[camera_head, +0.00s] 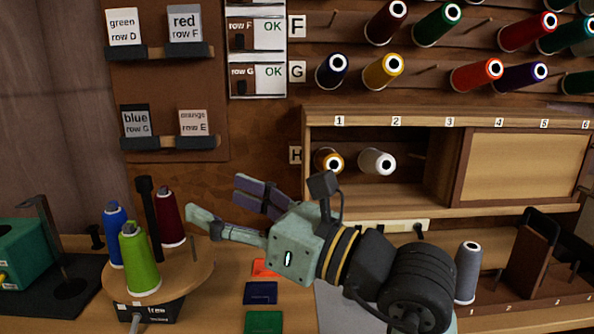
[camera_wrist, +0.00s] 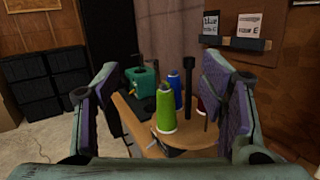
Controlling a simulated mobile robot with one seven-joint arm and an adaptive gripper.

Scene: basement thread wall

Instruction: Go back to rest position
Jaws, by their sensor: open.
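My gripper (camera_head: 222,208) is open and empty, held above the workbench in front of the thread wall, with its fingers pointing left. In the wrist view the two fingers of my gripper (camera_wrist: 155,105) stand wide apart. Beyond them, apart from the fingers, is a round wooden turntable (camera_head: 195,278) bearing a green spool (camera_head: 139,262), a blue spool (camera_head: 115,235) and a dark red spool (camera_head: 169,218) around a black post (camera_head: 149,215). The wrist view shows the green spool (camera_wrist: 166,108) between the fingers in the picture; the dark red one is partly hidden by the right finger.
A wooden cubby (camera_head: 440,112) behind my arm holds an orange spool (camera_head: 327,160) and a white spool (camera_head: 376,162). A grey spool (camera_head: 467,272) stands right of my wrist. A green machine (camera_head: 22,252) is at the far left. Coloured cards, including a blue one (camera_head: 260,293), lie on the bench.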

